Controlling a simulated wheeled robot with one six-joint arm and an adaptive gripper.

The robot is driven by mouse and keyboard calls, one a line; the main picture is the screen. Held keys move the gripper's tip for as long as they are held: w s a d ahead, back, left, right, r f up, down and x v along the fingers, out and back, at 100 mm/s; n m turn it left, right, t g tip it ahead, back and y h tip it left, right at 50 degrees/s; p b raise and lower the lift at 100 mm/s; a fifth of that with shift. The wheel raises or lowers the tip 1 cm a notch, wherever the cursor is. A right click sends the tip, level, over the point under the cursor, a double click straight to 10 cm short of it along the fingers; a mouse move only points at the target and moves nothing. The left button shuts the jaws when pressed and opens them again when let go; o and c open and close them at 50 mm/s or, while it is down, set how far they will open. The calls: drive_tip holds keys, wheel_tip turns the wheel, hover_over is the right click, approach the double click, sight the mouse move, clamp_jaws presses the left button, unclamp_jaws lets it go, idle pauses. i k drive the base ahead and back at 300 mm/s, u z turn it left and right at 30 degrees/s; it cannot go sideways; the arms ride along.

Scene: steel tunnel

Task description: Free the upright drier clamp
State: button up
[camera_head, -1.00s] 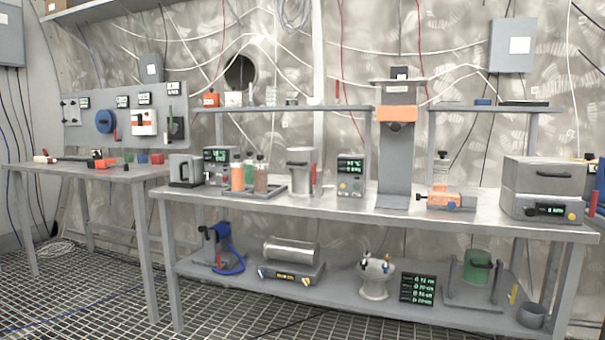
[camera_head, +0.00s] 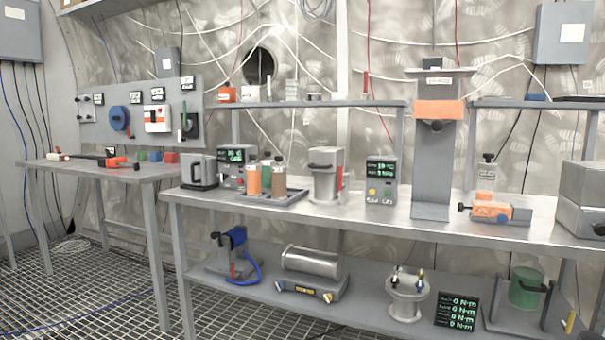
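Nothing in view is legibly labelled as the upright drier, so I cannot tell for certain which part is its clamp. A tall grey upright column (camera_head: 431,172) stands on the main bench, with an orange band (camera_head: 439,110) around its upper part and a dark knob (camera_head: 437,126) just below the band. My gripper is not in view.
An orange block device (camera_head: 497,213) and a grey box (camera_head: 583,200) sit right of the column. A white flanged pot (camera_head: 406,297) and a dark display (camera_head: 457,311) stand on the lower shelf. Bottles and a steel pot (camera_head: 324,177) fill the bench's left. The grated floor (camera_head: 95,285) is open at left.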

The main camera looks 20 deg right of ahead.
sight(342, 185)
drive_tip(key=z, duration=0.3)
drive_tip(key=i, duration=0.9)
drive_tip(key=z, duration=0.6)
